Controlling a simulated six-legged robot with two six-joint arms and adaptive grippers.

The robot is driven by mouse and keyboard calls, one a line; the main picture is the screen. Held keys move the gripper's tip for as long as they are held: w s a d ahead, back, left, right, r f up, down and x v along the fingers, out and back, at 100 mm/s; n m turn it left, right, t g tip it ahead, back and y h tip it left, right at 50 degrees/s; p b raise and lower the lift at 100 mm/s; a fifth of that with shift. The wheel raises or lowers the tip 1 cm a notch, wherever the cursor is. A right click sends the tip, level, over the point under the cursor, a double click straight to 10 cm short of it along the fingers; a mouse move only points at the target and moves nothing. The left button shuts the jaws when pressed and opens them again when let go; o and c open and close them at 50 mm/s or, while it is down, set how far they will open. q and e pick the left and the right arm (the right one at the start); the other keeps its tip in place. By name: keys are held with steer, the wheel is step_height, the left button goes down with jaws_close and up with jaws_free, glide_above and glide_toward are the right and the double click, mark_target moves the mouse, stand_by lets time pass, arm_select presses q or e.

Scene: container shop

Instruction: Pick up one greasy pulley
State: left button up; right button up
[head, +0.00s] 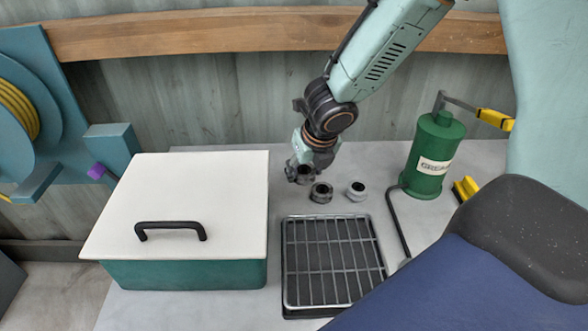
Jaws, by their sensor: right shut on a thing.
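My right gripper (303,163) reaches down from the upper right over the grey table. It is shut on a dark, greasy-looking pulley (299,176), which is partly hidden by the fingers. Whether this pulley touches the table I cannot tell. A second dark pulley (321,193) stands on the table just to the right of the held one. My left gripper is not in view.
A metal rack over a dark tray (334,262) lies in front of the pulleys. A green box with a white lid (185,200) and black handle stands left. A green pump can (430,155) with a hose stands right. A teal reel stand (60,90) is at far left.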

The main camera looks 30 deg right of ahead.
steer(key=s+d+p, duration=0.2)
steer(key=d+p, duration=0.1)
steer(key=d, duration=0.1)
steer(key=s+d+p, duration=0.3)
steer(key=d+p, duration=0.1)
steer(key=s+d+p, duration=0.2)
steer(key=d+p, duration=0.2)
steer(key=shift+s+d+r, duration=0.25)
steer(key=shift+s+d, duration=0.1)
steer(key=shift+s+d+f+p, duration=0.2)
steer(key=shift+s+d+p, duration=0.25)
steer(key=shift+d+p, duration=0.4)
steer(key=shift+a, duration=0.1)
